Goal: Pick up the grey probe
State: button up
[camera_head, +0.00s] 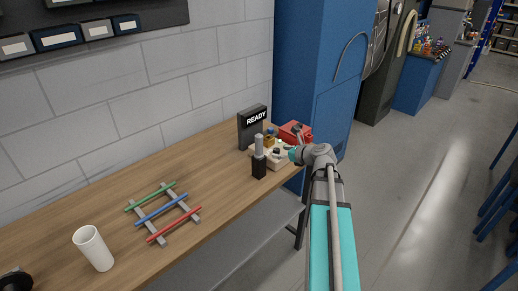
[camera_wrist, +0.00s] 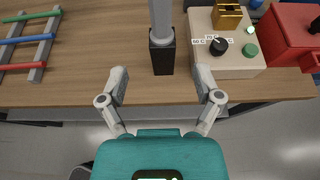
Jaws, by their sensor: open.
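The grey probe (camera_head: 259,144) stands upright in a small black holder (camera_head: 259,167) on the wooden bench. In the wrist view the probe (camera_wrist: 160,16) rises from the holder (camera_wrist: 161,60) at top centre, and its upper end is cut off by the frame. My gripper (camera_wrist: 160,78) is open and empty. Its two fingers are spread to either side, short of the holder at the bench's front edge. In the head view my arm reaches in from the right of the probe, and the fingers are hard to make out.
Right of the holder is a cream control box (camera_wrist: 228,58) with a black dial, green button and brass block; a red box (camera_wrist: 288,35) is beside it. A READY display (camera_head: 253,124) stands behind. A rack (camera_head: 165,214) of coloured rods and a white cup (camera_head: 94,249) are left.

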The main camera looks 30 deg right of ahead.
aim_at(262, 149)
jog(key=b+x, duration=0.2)
jog(key=x, duration=0.4)
jog(key=shift+w+f, duration=0.1)
jog(key=shift+f, duration=0.05)
jog(key=shift+w+a+f+b, duration=0.15)
jog(key=shift+w+a+b, duration=0.15)
jog(key=shift+w, duration=0.3)
jog(key=shift+b+x, duration=0.95)
jog(key=shift+x, duration=1.6)
jog(key=shift+d, duration=0.1)
grip_shut()
